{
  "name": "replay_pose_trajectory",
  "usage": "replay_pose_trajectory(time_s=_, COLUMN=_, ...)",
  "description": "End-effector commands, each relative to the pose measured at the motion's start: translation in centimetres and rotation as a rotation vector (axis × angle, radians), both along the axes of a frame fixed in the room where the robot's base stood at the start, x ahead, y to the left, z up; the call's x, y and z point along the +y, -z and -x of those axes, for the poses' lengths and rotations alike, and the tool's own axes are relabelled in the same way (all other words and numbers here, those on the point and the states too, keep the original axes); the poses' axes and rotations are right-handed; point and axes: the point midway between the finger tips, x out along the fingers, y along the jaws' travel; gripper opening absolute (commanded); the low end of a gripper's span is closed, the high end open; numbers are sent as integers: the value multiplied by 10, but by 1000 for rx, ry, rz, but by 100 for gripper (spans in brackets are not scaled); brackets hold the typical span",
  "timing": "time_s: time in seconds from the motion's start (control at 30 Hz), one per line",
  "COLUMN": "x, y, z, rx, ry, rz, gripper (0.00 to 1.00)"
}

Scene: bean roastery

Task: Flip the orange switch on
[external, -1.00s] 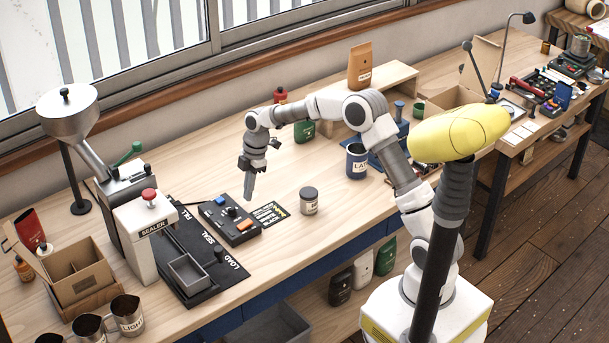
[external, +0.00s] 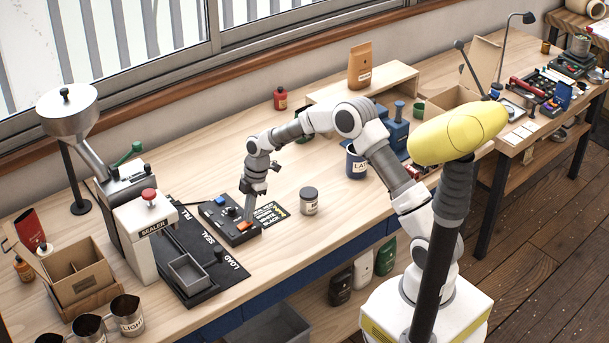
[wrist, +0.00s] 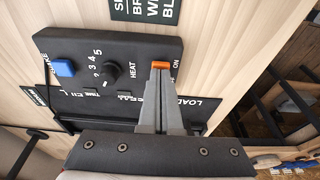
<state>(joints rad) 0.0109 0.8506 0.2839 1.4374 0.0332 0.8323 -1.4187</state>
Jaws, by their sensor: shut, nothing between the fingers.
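The orange switch (external: 243,226) is on the right end of a black control box (external: 216,223) on the workbench. In the wrist view the orange switch (wrist: 160,65) shows just past my fingertips, with the word ON printed beside it. My gripper (external: 249,219) points down at the switch. In the wrist view my gripper (wrist: 161,72) has its fingers together and empty, with the tips at the switch's near edge. I cannot tell whether they touch it. The tips hide part of the switch, and its tilt is unclear.
The box also carries a blue button (wrist: 63,68) and a black dial (wrist: 113,75). A grey jar (external: 309,201) stands right of the box. The white sealer (external: 147,230) and a black tray mat (external: 226,271) are at its left and front.

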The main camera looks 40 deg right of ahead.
Motion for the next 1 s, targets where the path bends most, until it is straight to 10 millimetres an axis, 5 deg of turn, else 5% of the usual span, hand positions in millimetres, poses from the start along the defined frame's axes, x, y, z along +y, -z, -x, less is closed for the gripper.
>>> replay_pose_trajectory(time_s=0.13, x=-5, y=11, z=0, rx=2, ry=6, rz=-61, gripper=0)
replay_pose_trajectory(time_s=1.0, x=13, y=-1, z=0, rx=2, ry=1, rz=-53, gripper=0)
